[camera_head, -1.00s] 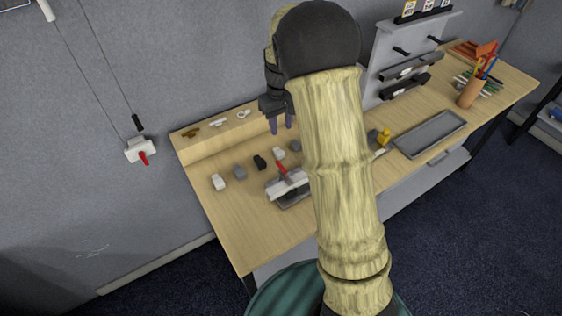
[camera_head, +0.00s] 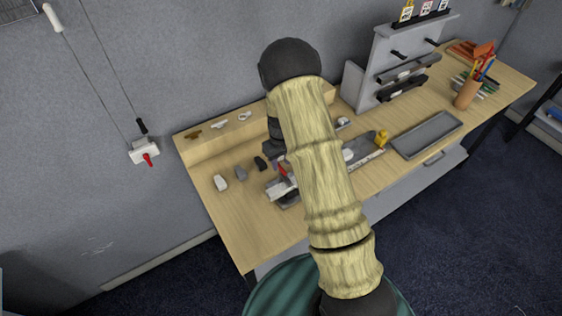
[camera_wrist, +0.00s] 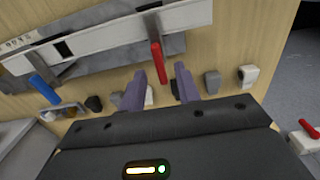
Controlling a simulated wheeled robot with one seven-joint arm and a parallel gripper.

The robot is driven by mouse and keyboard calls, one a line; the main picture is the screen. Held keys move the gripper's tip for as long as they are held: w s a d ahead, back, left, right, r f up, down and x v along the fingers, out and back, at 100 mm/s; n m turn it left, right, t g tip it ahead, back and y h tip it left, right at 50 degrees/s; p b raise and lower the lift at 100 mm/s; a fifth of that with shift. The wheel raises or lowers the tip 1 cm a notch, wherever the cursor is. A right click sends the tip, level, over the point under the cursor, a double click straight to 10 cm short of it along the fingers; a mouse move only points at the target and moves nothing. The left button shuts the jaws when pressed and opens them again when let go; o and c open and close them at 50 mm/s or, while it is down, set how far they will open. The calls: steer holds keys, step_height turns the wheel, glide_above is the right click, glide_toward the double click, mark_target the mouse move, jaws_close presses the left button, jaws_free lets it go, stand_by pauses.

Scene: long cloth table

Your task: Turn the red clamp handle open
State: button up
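The red clamp handle (camera_head: 283,169) stands on the grey and white clamp (camera_head: 283,190) near the left-middle of the table. In the wrist view, the red handle (camera_wrist: 158,63) rises from the long metal clamp bar (camera_wrist: 110,35). My gripper (camera_wrist: 160,76) is open, its two purple fingers spread apart. The handle's near end lies in the gap just ahead of the fingertips; I cannot tell whether it is between them in depth. In the head view my gripper (camera_head: 279,158) is just above the handle, its fingers mostly hidden by my arm.
Several small grey, white and black blocks (camera_head: 221,183) sit beside the clamp. A blue handle (camera_wrist: 43,88) shows on the left in the wrist view. A white wall box with a red lever (camera_head: 145,152) hangs at left. A grey tray (camera_head: 427,134) lies right.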

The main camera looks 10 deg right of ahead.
steer(key=shift+f, duration=1)
steer(key=shift+c, duration=0.2)
jaws_close()
